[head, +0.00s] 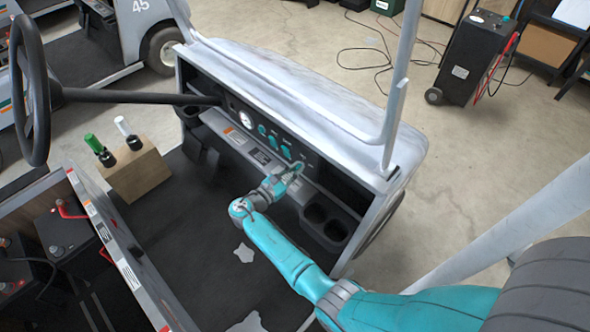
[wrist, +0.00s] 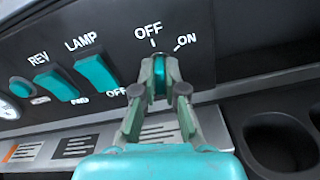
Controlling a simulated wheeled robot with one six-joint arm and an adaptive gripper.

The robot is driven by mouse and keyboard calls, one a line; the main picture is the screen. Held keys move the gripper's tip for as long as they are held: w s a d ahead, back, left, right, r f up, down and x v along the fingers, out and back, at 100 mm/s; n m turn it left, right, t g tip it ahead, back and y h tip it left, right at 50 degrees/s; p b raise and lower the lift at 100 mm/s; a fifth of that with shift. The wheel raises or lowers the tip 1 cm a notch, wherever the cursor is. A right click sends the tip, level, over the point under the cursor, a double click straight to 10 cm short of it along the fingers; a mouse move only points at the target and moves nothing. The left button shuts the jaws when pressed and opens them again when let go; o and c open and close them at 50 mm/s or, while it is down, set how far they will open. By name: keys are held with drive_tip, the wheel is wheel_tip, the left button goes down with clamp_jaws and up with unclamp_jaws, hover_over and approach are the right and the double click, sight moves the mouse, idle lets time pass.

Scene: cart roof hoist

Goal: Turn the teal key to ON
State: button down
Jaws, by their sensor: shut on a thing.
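The teal key (wrist: 160,76) sits in the dark dash panel, below the white OFF and ON labels. It stands nearly upright in the wrist view, lined up with the OFF mark; the ON mark is up and to its right. My gripper (wrist: 160,92) is shut on the key, one finger on each side. In the head view my gripper (head: 295,170) reaches the right part of the dash (head: 262,158); the key is too small there to tell apart from the fingers.
Teal REV and LAMP rocker switches (wrist: 96,78) are left of the key. Cup holders (head: 325,220) lie below right of the gripper. The steering wheel (head: 30,90) and a wooden block with two levers (head: 140,172) stand to the left.

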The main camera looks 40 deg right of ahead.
drive_tip(key=m, duration=0.4)
drive_tip(key=shift+m, duration=0.3)
drive_tip(key=m, duration=0.4)
drive_tip(key=shift+s+f, duration=0.1)
drive_tip(key=shift+m, duration=0.3)
drive_tip(key=c, duration=1.2)
unclamp_jaws()
drive_tip(key=shift+c, duration=0.2)
drive_tip(key=a, duration=1.2)
drive_tip(key=shift+s, duration=0.2)
